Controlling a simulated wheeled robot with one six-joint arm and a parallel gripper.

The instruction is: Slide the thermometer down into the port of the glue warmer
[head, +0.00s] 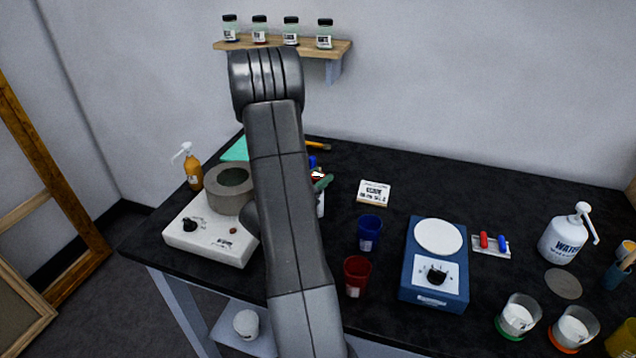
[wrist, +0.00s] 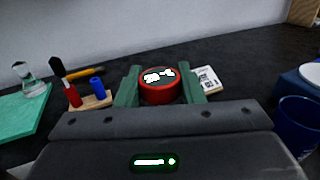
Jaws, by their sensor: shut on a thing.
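The glue warmer (head: 208,243) is a white box with a grey round pot (head: 230,190) on top, a black knob and a small reddish spot on its front. It stands at the table's left end; my arm hides its right side, and I cannot clearly make out the port. The thermometer (wrist: 160,92) has a round red head with a pale display. My gripper's green fingers (wrist: 160,84) are shut on either side of this head. In the head view my gripper (head: 322,184) shows only partly beside my arm, right of the warmer; the thermometer's stem is hidden.
An amber pump bottle (head: 190,168) stands behind the warmer. A green mat (wrist: 25,108) and a wooden holder (wrist: 90,103) with red and blue items lie left in the wrist view. A blue cup (head: 369,234), red cup (head: 356,276) and blue stirrer (head: 435,268) stand to the right.

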